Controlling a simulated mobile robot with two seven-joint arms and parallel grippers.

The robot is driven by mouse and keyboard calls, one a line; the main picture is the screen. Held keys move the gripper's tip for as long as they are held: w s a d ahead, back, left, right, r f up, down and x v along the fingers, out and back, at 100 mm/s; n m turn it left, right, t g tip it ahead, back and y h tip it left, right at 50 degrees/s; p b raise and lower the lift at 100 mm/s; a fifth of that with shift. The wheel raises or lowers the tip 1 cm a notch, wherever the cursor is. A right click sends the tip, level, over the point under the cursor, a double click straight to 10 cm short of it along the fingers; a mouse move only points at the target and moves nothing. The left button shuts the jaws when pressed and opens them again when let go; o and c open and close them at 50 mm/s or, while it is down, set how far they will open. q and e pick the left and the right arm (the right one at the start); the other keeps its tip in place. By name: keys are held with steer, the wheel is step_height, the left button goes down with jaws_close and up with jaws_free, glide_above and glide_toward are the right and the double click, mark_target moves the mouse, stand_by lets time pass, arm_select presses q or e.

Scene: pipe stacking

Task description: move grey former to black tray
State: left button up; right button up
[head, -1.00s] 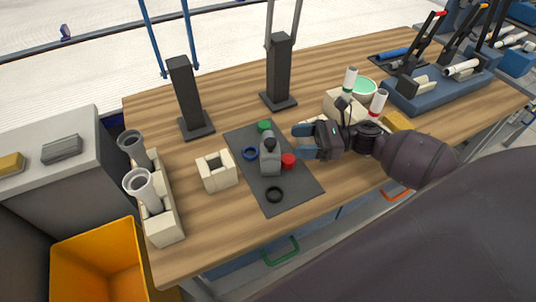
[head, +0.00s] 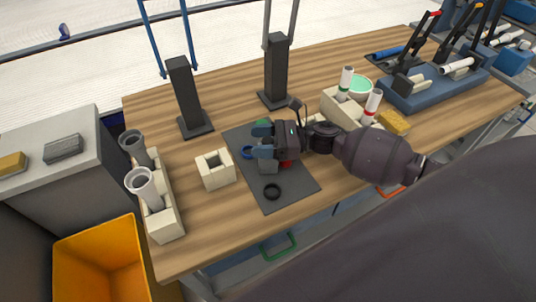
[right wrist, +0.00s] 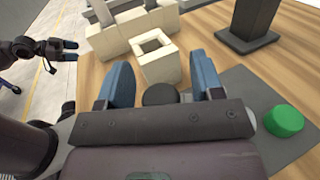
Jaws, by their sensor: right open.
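The grey former (head: 268,167) stands on the flat black tray (head: 296,188) in the middle of the wooden table. My right gripper (head: 262,142) is over it and hides most of it in the head view. In the right wrist view, the former's dark round top (right wrist: 160,95) shows between the two blue fingers of my right gripper (right wrist: 165,85), which are spread apart with gaps on both sides. My left gripper (right wrist: 70,51) is off to the left in the right wrist view, away from the table, its fingers apart and empty.
A cream square block (head: 215,169) stands close to the left. Two dark posts (head: 184,95) (head: 276,70) stand behind.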

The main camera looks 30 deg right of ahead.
steer(key=shift+c, duration=0.4)
jaws_close()
steer(key=shift+r, duration=0.15)
